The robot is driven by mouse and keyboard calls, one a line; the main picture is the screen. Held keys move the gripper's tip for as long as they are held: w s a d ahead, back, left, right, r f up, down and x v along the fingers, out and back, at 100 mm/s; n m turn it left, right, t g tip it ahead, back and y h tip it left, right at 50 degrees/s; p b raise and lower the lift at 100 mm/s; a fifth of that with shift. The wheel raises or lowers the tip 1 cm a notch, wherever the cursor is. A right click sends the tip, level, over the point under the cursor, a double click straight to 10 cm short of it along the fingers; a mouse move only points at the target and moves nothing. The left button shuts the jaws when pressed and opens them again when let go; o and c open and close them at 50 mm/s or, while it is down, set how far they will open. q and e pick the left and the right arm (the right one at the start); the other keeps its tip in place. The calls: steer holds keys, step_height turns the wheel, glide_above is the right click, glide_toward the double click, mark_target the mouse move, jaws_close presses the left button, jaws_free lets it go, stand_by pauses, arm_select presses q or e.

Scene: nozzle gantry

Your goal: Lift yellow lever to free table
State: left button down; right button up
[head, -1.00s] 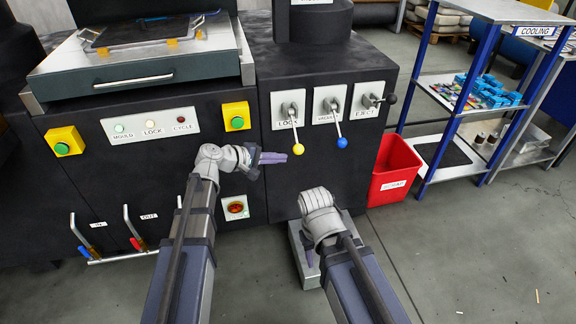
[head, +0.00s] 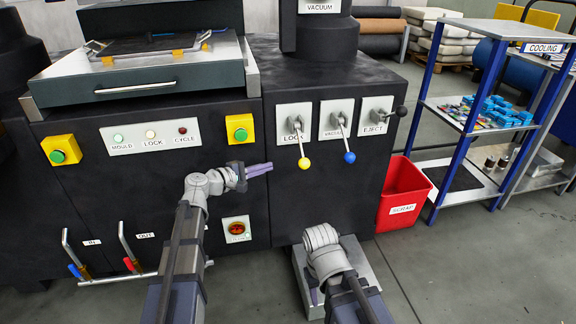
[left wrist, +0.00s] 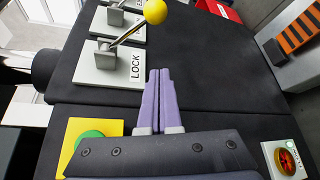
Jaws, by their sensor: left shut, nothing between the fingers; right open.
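The lever with the yellow ball (head: 304,163) hangs downward from its white LOCK plate (head: 289,122) on the black machine front. It also shows in the left wrist view (left wrist: 155,12), at the top. My left gripper (head: 260,169) is shut and empty, pointing right, below and left of the yellow ball in the head view. A gap separates its fingertips from the ball. In the left wrist view its purple fingers (left wrist: 159,85) are pressed together. My right gripper (head: 312,290) points down low in front of the machine; its fingers are mostly hidden behind its wrist.
A blue-ball VACUUM lever (head: 349,157) and a black-knob EJECT lever (head: 400,111) sit right of the LOCK lever. A red scrap bin (head: 403,190) stands on the floor at right.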

arm_select(q)
steer(key=b+x, duration=0.2)
steer(key=x, duration=0.8)
steer(key=shift+s+d+r+p, duration=0.25)
steer(key=shift+s+p, duration=0.05)
steer(key=shift+s, duration=0.25)
steer(key=shift+s+d+r+p, duration=0.25)
steer(key=shift+s+d, duration=0.05)
steer(key=shift+s, duration=0.25)
steer(key=shift+s+d+r+p, duration=0.25)
steer(key=shift+s+p, duration=0.05)
steer(key=shift+s, duration=0.25)
step_height(320, 180, up, 14)
steer(key=s+n+g+p, duration=0.1)
steer(key=n+g+p, duration=0.6)
steer(key=p, duration=1.4)
steer(key=shift+s+d+n, duration=0.2)
steer(key=shift+s+n, duration=0.15)
steer(key=shift+n, duration=0.25)
steer(key=shift+r, duration=0.15)
